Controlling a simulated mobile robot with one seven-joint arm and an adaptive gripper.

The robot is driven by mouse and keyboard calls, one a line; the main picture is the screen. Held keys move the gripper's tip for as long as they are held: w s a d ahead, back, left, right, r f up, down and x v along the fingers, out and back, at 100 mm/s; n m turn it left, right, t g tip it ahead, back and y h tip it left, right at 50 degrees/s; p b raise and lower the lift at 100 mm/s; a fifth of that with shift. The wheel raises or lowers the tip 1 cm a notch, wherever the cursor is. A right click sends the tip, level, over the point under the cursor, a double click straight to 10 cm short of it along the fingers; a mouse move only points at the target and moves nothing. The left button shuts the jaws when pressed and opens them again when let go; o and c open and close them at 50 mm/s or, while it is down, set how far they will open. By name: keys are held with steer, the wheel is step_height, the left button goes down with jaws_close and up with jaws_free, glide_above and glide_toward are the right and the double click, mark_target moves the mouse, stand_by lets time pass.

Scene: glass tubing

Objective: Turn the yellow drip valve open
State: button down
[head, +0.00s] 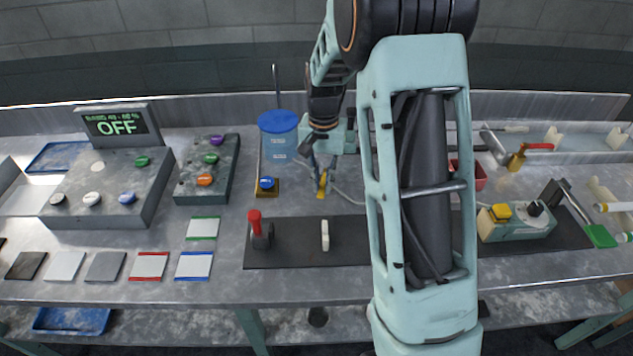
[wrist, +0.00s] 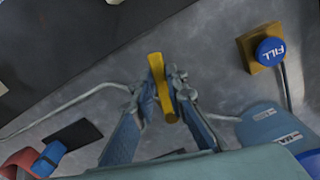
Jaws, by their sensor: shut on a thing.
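The yellow drip valve (head: 322,184) shows as a small yellow handle just below my gripper (head: 320,172) in the head view. In the wrist view, the valve's yellow handle (wrist: 157,71) is a slim bar running between the two fingertips of my gripper (wrist: 160,91). My gripper is shut on this handle, which sticks out past the tips. A thin grey tube runs along the bench near the valve. The valve's body is largely hidden by the fingers, and how far it is turned is not clear.
A blue FILL button (head: 267,183) on a brass-coloured block stands close left of my gripper. A blue-lidded container (head: 278,141) stands behind it. A black mat (head: 290,252) with a red-handled lever (head: 256,224) and a white lever (head: 325,235) lies in front. A display (head: 115,124) reads OFF.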

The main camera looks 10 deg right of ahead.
steer(key=shift+s+d+n, duration=0.15)
steer(key=shift+d+n, duration=0.4)
steer(key=shift+n, duration=0.45)
steer(key=c, duration=1.9)
jaws_free()
steer(key=shift+c, duration=0.2)
step_height(320, 180, up, 12)
steer(key=shift+d, duration=0.1)
